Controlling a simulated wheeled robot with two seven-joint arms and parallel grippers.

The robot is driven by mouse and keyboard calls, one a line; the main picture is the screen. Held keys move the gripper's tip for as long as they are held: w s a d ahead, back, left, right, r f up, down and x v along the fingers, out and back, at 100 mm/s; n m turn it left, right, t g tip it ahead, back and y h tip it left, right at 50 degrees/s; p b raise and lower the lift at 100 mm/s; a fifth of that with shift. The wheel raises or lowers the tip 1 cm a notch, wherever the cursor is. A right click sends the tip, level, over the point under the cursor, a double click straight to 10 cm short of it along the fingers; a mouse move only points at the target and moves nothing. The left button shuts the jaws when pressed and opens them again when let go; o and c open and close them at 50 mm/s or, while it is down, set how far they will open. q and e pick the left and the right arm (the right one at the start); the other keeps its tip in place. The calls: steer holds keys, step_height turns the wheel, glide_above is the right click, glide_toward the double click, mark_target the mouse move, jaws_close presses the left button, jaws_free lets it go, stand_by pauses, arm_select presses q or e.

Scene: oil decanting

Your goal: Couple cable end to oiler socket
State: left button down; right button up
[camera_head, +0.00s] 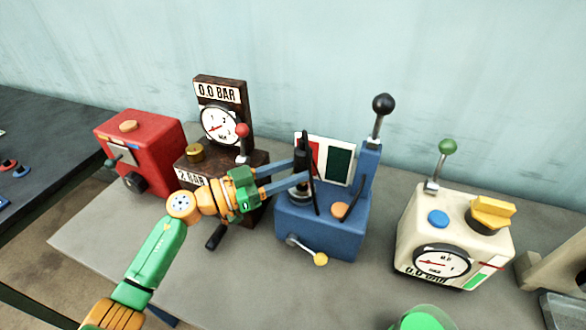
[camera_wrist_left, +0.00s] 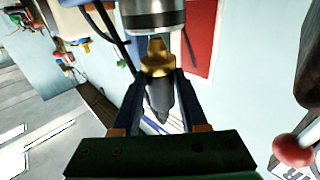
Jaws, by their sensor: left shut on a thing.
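My left gripper (camera_head: 299,172) reaches in from the left and is shut on a black cable end (camera_head: 303,150) at the blue machine (camera_head: 318,228). In the left wrist view the gripper (camera_wrist_left: 158,85) has its fingers on either side of the cable end (camera_wrist_left: 160,95), which has a brass collar. The brass part points at a silver cylindrical socket (camera_wrist_left: 153,14) and meets or nearly meets it; I cannot tell whether it is seated. In the head view a silver ring (camera_head: 297,192) shows below the cable end on the blue machine. My right gripper is not in view.
A brown gauge unit (camera_head: 222,122) with a red-knobbed lever (camera_head: 242,131) stands close by my left forearm. A red box (camera_head: 140,150) is farther left. A cream machine (camera_head: 450,235) stands right. A black-knobbed lever (camera_head: 382,104) rises from the blue machine.

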mark_target(293, 190)
arm_select(q)
steer(key=shift+f+b, duration=0.8)
steer(key=shift+f, duration=0.9)
steer(key=shift+c, duration=1.8)
jaws_free()
steer(key=b+v, duration=0.1)
steer(key=v, duration=0.6)
steer(key=shift+s+r, duration=0.1)
